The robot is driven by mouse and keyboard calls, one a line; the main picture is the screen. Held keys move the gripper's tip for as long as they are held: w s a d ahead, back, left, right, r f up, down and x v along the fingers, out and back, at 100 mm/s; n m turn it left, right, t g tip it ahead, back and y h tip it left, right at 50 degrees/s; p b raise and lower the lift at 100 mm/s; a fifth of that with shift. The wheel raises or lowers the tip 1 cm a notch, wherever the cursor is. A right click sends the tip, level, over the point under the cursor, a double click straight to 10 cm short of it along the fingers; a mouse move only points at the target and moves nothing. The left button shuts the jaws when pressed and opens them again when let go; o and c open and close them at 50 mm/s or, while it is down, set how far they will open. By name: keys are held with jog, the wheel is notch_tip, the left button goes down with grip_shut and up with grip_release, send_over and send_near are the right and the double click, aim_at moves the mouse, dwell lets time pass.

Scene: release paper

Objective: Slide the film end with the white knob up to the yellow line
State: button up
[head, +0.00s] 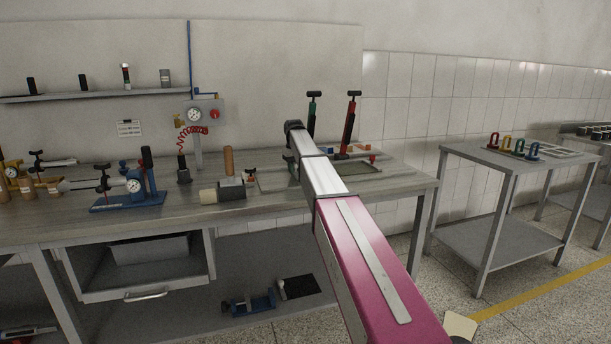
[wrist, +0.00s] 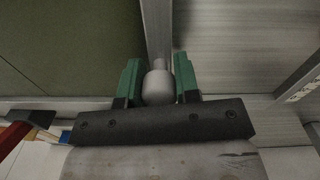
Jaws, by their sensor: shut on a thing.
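In the wrist view, my gripper (wrist: 158,72) has its two green fingers on either side of a pale rounded white knob (wrist: 158,88), shut on it. A narrow grey strip (wrist: 157,30) runs from the knob to the top of the picture. A dark green flat surface (wrist: 60,45) lies left of the strip; I cannot tell which part is the film. I cannot make out a yellow line on the bench.
Tools with black and red handles (head: 350,122) stand beyond my arm. A side table (head: 478,160) stands right. A yellow stripe (head: 550,289) marks the floor.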

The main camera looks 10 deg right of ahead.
jog(key=o, duration=1.1)
jog(key=shift+c, duration=0.2)
jog(key=shift+r, duration=0.15)
